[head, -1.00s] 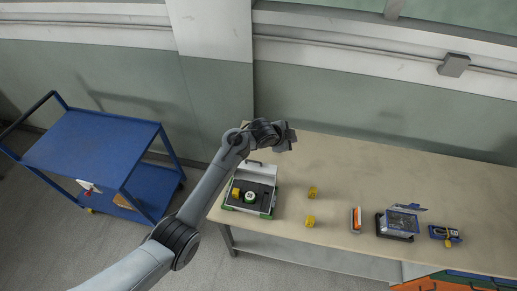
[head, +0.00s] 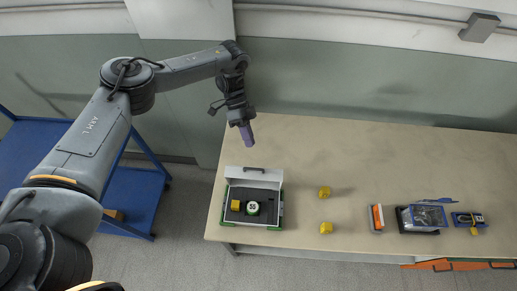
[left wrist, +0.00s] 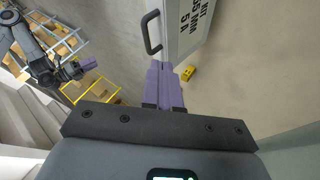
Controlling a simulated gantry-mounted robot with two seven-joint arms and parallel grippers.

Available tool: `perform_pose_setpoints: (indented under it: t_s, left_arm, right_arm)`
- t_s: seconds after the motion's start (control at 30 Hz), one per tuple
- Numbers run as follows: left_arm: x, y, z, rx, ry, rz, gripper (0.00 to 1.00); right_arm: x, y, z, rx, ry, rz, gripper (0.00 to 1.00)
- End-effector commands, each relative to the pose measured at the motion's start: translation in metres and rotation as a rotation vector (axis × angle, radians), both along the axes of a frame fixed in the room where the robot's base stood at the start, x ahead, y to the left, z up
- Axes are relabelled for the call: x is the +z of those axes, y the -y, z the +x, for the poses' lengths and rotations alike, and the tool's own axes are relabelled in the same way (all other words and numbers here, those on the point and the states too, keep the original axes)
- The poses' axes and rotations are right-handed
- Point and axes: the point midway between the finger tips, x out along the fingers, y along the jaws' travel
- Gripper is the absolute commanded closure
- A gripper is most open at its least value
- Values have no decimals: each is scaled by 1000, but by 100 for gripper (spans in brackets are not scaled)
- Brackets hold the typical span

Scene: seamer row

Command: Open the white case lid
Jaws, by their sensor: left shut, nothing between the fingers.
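The white case (head: 282,207) stands at the left end of the bench, with green corners and a dark insert holding a yellow piece (head: 236,205) and a round white-and-green piece marked 55 (head: 252,208). Its lid (head: 240,174) stands raised at the back edge, with a dark handle (head: 253,169). In the left wrist view, the lid's lettered face (left wrist: 183,38) and handle (left wrist: 150,33) are just beyond my fingers. My left gripper (head: 248,137) is shut and empty, behind and above the lid, apart from it. My right gripper (left wrist: 88,63) shows small at the left; its opening is unclear.
Two yellow pieces (head: 325,192) (head: 326,228) lie right of the case. Farther right are an orange-and-white item (head: 377,218), a clear-lidded box (head: 424,216) and a blue item with yellow (head: 468,220). The bench's back (head: 370,150) is clear. A blue cart (head: 130,200) stands left.

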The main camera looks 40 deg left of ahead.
Motion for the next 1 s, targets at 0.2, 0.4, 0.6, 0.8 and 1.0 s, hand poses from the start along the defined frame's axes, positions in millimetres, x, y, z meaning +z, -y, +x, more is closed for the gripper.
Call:
perform_pose_setpoints:
  t_s: [0.2,0.4,0.6,0.8,1.0]
  left_arm:
    - [24,-49,15,65,75,55,100]
    - [26,-44,19,65,94,52,100]
    - [9,-32,16,63,93,51,100]
    - [-18,-12,10,62,92,51,100]
    - [-47,10,3,61,92,50,100]
  right_arm:
    - [-15,2,0,3,1,-6,57]
    - [-18,5,0,7,1,-18,57]
    - [-23,4,0,6,1,-14,57]
    - [-29,3,0,3,1,-9,57]
    - [-31,1,0,1,1,-3,57]
